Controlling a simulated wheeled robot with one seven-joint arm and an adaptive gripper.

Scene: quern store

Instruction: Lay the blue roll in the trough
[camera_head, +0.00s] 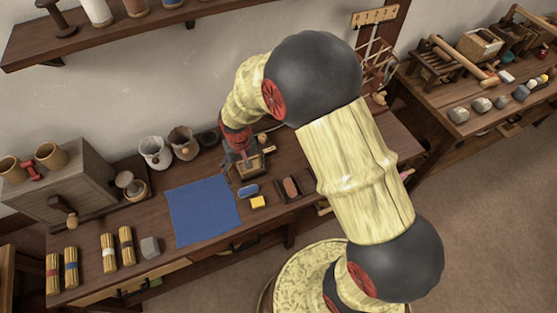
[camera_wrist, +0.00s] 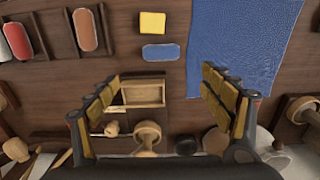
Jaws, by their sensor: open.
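The blue roll (camera_head: 248,190) is a small rounded blue bar lying on the bench, beside the blue cloth. It also shows in the wrist view (camera_wrist: 160,53), beyond my fingertips. A dark wooden trough (camera_wrist: 72,33) stands to its left in the wrist view, holding a pinkish roll (camera_wrist: 85,30); a red roll (camera_wrist: 17,41) lies in a similar dark frame farther left. I cannot tell whether these are one piece. My gripper (camera_wrist: 160,95) is open and empty, its fingers spread above a small wooden box (camera_wrist: 143,93). My arm hides part of the bench in the head view.
A yellow block (camera_head: 258,202) lies next to the blue roll. The blue cloth (camera_head: 204,211) lies flat. Pale sacks (camera_head: 155,151) and a wooden cabinet (camera_head: 58,182) stand at the back. Banded straw bundles (camera_head: 109,252) and a grey stone (camera_head: 150,247) lie at the left.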

